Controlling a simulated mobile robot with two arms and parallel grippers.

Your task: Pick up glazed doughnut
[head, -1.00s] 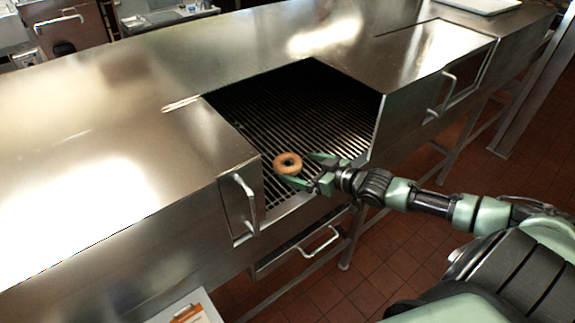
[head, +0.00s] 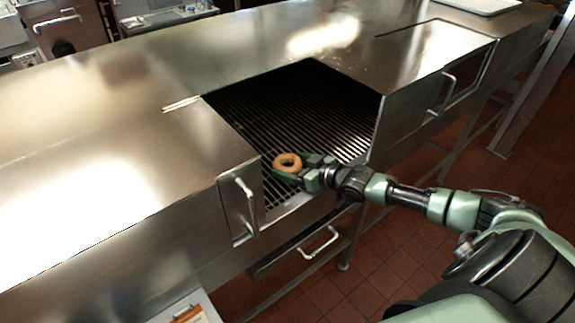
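The glazed doughnut (head: 287,161) is a small golden-brown ring in the head view, at the front part of the dark grate (head: 325,105) inside the steel machine's opening. My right gripper (head: 291,166) reaches in from the right and is at the doughnut. Its fingers are close together, one at the doughnut's right side and the other along its lower edge, and they look closed on it. The gap under the doughnut is too small to tell. My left gripper is not in view.
Steel walls with handles (head: 246,204) stand on both sides of the opening. A flat steel top (head: 120,150) lies to the left. A white tray (head: 480,5) rests at the back right. A clipboard (head: 190,312) shows at the bottom.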

